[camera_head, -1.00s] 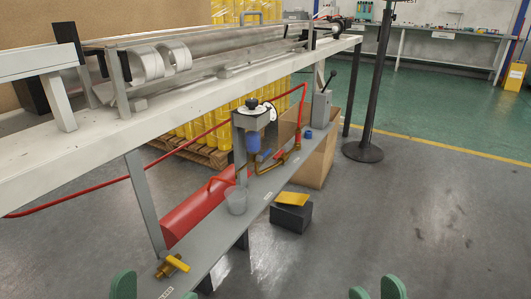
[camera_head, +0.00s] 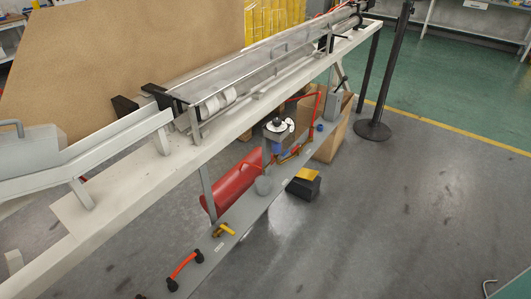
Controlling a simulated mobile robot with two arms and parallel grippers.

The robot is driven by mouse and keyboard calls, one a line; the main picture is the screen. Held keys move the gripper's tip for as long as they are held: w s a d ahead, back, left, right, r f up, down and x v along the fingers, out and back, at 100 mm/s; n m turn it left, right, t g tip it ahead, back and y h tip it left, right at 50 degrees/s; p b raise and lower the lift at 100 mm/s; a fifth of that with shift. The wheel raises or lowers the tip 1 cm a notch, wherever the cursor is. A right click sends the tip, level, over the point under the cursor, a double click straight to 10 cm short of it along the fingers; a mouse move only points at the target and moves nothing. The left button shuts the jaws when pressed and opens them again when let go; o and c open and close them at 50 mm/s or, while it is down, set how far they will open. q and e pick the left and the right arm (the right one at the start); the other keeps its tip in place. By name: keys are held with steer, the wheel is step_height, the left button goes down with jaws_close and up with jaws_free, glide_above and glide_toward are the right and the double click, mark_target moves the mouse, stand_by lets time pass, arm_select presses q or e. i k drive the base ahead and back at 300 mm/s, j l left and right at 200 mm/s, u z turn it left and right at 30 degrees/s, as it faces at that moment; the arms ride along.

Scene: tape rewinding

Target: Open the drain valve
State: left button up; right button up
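A brass valve with a yellow handle (camera_head: 226,230) sits on the low grey shelf (camera_head: 232,216) under the bench. Nearer along that shelf is a red bar-shaped handle with black ends (camera_head: 184,265). A filter unit with a blue bowl (camera_head: 279,149) stands farther along, with a white dial on top and brass and red piping beside it. I cannot tell from the view which of these is the drain valve, or whether any valve is open. Neither of my grippers shows in the head view now.
A long white bench (camera_head: 130,175) carries metal rails and rollers above the shelf. A red cylinder (camera_head: 232,188) lies behind the shelf. A black box with a yellow top (camera_head: 304,184) and a black post (camera_head: 373,130) stand on the floor. Grey floor (camera_head: 400,220) at right is largely clear.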

mark_target(280, 157)
steer(key=i+l+u, duration=0.15)
steer(key=u, duration=0.25)
steer(key=l+u, duration=0.3)
steer(key=u, duration=0.15)
steer(key=i+l+u, duration=0.15)
steer(key=l+u, duration=0.45)
steer(key=l, duration=0.85)
steer(key=l+u, duration=0.15)
steer(key=l, duration=0.85)
steer(key=l+u, duration=0.2)
steer(key=l, duration=0.85)
steer(key=k, duration=0.05)
